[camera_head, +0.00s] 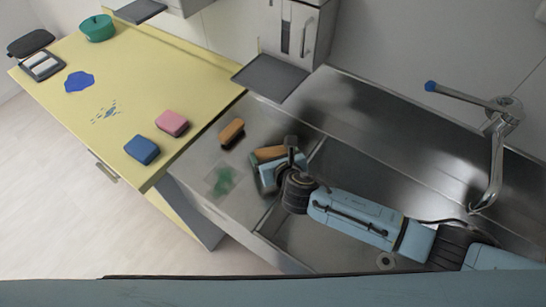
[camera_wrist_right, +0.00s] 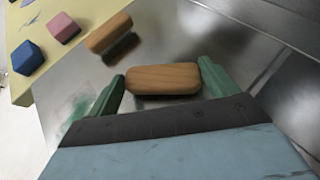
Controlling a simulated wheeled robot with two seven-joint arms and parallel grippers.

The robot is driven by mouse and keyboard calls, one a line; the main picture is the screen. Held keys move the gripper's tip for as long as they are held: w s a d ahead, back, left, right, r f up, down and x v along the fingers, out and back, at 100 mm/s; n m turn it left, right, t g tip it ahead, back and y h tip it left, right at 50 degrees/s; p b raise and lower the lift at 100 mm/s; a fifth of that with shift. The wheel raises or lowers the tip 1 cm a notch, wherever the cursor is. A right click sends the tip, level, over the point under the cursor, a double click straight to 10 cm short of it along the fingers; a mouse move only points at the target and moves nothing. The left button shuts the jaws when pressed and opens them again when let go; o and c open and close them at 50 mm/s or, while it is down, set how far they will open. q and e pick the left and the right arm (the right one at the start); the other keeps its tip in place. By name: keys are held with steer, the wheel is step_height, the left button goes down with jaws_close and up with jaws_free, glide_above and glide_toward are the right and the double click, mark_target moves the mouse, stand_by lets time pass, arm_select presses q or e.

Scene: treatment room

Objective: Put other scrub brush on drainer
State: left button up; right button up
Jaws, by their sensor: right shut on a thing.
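My right gripper (camera_head: 270,166) is shut on a wooden scrub brush (camera_head: 268,153), at the left end of the sink basin. In the right wrist view the held brush (camera_wrist_right: 163,79) lies across between the two green fingers of the gripper (camera_wrist_right: 162,74). I cannot tell whether it touches the steel below. Another wooden scrub brush (camera_head: 231,132) lies on the steel drainer (camera_head: 207,150) left of the basin; it also shows in the right wrist view (camera_wrist_right: 109,33). My left gripper is not in view.
A green smear (camera_head: 223,181) marks the drainer. The tap (camera_head: 495,150) stands at the right. A dark tray (camera_head: 270,77) juts from the wall.

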steer(key=o, duration=0.8)
steer(key=shift+r, duration=0.1)
steer(key=p+v, duration=0.2)
steer(key=v, duration=1)
